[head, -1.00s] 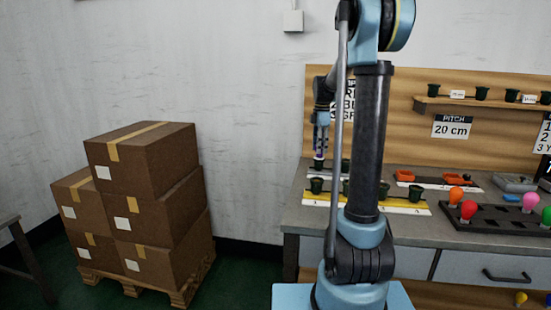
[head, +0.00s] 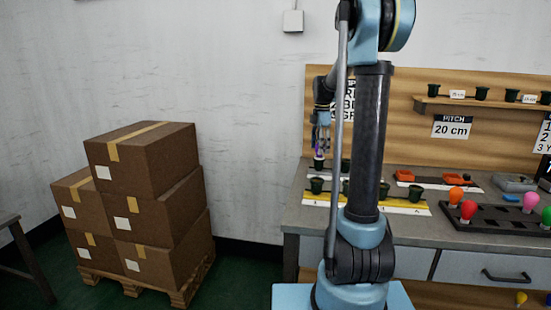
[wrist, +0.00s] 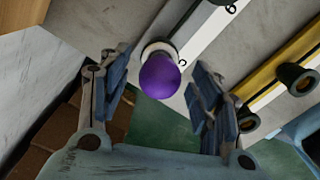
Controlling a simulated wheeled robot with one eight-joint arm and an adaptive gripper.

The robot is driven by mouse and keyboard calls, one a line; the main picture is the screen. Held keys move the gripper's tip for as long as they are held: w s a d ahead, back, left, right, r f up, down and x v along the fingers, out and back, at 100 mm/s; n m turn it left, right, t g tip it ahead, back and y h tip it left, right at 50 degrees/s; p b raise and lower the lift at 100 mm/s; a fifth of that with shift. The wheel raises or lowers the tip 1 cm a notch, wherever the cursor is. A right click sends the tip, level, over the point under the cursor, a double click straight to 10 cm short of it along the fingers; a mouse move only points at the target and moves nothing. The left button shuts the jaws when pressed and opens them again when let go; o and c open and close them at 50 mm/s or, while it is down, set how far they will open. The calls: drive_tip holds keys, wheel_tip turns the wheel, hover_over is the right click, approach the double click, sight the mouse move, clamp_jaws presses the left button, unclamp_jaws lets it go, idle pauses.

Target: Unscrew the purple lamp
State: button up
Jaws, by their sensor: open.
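The purple lamp (wrist: 160,76) stands in a socket on a white strip (wrist: 205,38) in the wrist view. It lies between and just beyond the fingertips of my gripper (wrist: 164,75). The two fingers are spread apart, one on each side of the lamp, with gaps to it. In the head view my gripper (head: 320,142) points down over the bench's left end, and a little purple of the lamp (head: 318,153) shows below it.
A yellow strip (head: 394,201) with dark green sockets (head: 317,186) runs along the bench front. A dark tray (head: 490,218) of coloured lamps is at the right. Orange parts (head: 405,176) lie behind. Stacked boxes (head: 150,170) stand left of the bench.

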drive_tip(key=m, duration=2.3)
idle(0.7)
drive_tip(key=c, duration=0.9)
drive_tip(key=shift+n, duration=2.4)
drive_tip(key=shift+c, duration=0.6)
